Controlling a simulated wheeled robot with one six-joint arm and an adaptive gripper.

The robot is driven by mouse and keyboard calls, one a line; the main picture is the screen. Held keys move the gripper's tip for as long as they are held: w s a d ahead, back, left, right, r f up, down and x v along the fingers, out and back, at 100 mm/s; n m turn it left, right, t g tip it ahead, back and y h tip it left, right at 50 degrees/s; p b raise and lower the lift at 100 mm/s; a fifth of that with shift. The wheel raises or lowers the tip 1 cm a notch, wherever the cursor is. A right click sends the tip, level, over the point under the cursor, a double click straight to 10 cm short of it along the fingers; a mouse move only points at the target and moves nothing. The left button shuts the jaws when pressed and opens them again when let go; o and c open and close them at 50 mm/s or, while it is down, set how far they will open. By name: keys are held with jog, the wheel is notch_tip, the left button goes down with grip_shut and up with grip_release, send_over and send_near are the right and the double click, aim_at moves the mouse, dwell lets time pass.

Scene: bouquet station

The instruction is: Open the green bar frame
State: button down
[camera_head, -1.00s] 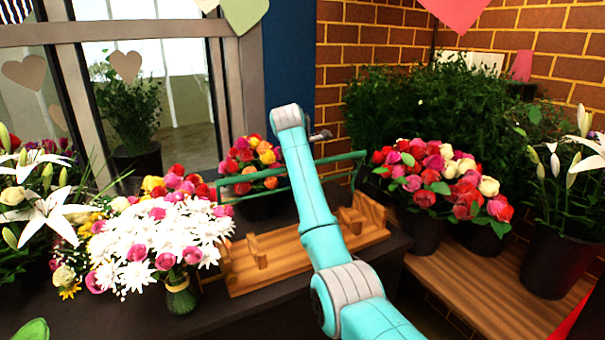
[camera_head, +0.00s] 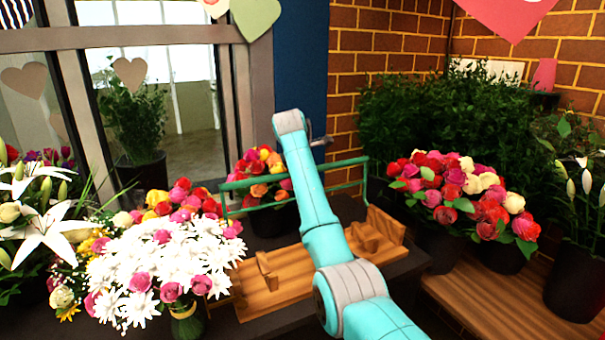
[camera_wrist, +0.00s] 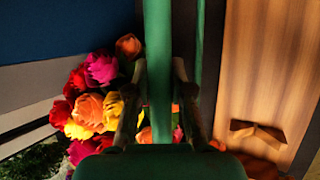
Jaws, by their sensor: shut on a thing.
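The green bar frame (camera_head: 347,163) stands raised over a wooden stand (camera_head: 285,285), with two long rails and a short end piece at the right. My arm crosses in front of its middle. In the wrist view one green bar (camera_wrist: 158,50) runs down between the two fingers of my gripper (camera_wrist: 159,100), which is shut on it.
A daisy bouquet (camera_head: 165,265) stands left of the stand. Red and orange roses (camera_head: 262,170) stand behind the frame, close to my gripper in the wrist view (camera_wrist: 95,95). Potted roses (camera_head: 465,195) fill the right side, and a window (camera_head: 175,90) is behind.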

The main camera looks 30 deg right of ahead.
dwell(0.3)
jog(key=c, duration=1)
grip_release()
jog(key=v, duration=1.2)
jog(key=shift+d, duration=0.1)
